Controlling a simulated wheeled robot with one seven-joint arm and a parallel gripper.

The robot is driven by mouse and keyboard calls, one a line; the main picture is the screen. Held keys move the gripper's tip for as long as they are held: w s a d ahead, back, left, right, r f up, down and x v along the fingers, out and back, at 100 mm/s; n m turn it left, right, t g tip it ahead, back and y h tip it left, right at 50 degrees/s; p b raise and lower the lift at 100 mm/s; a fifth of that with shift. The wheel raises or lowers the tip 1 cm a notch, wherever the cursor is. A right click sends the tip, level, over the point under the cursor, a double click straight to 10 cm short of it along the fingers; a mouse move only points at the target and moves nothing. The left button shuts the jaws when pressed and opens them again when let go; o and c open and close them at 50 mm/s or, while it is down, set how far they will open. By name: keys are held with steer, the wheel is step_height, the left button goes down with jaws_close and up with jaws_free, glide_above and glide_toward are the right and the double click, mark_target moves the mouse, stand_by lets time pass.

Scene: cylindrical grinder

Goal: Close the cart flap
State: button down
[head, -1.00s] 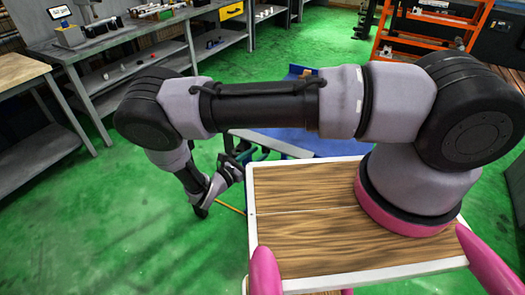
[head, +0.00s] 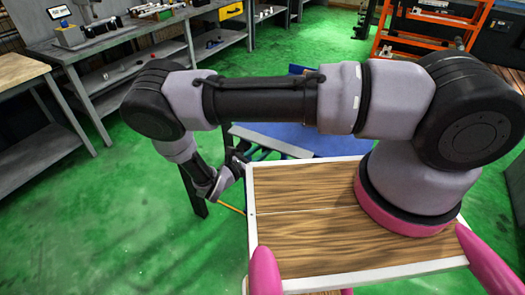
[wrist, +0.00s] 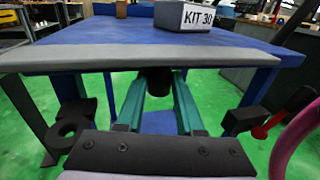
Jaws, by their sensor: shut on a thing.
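The blue cart (wrist: 140,30) fills the upper wrist view, with a grey strip (wrist: 150,55) along its near edge. The strip also shows in the head view (head: 272,141), beyond the wooden top. I cannot tell clearly which part is the flap. My gripper (wrist: 158,88) has two teal fingers reaching under the strip. They are shut on a dark rounded part (wrist: 159,78), which looks like a handle; the fingertips are partly hidden. In the head view my gripper (head: 238,163) is at the strip's left end, beside the wooden top.
A box marked KIT 30 (wrist: 195,17) stands on the cart. The wooden top with a white rim (head: 300,221) is close in front. Grey workbenches (head: 150,30) stand at the back left, and an orange rack (head: 430,30) at the back right. Green floor (head: 120,230) is clear at left.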

mark_target(265, 142)
steer(key=shift+r, duration=0.1)
steer(key=g+y, duration=0.1)
steer(key=r+g+y, duration=0.1)
steer(key=r+n+g+y, duration=0.1)
steer(key=shift+s+a, duration=0.25)
steer(key=shift+s, duration=0.05)
step_height(265, 142, up, 2)
steer(key=g+y, duration=0.3)
steer(key=shift+n, duration=0.4)
steer(key=g+y, duration=0.1)
steer(key=r+g+y, duration=0.1)
steer(key=g, duration=0.1)
steer(key=shift+w+d+r+n+g+y, duration=0.25)
steer(key=shift+w+r+n+g+y, duration=0.05)
steer(key=shift+w+r+g+y, duration=0.1)
steer(key=shift+w+d+r+n+g+y, duration=0.2)
steer(key=shift+w+r+g+y, duration=0.15)
steer(key=shift+g+y, duration=0.45)
steer(key=shift+w+d+r+n+g+y, duration=0.1)
steer(key=shift+w+d+r+g+y, duration=0.2)
steer(key=shift+g, duration=0.8)
steer(key=shift+s+a, duration=0.1)
steer(key=c, duration=0.8)
jaws_free()
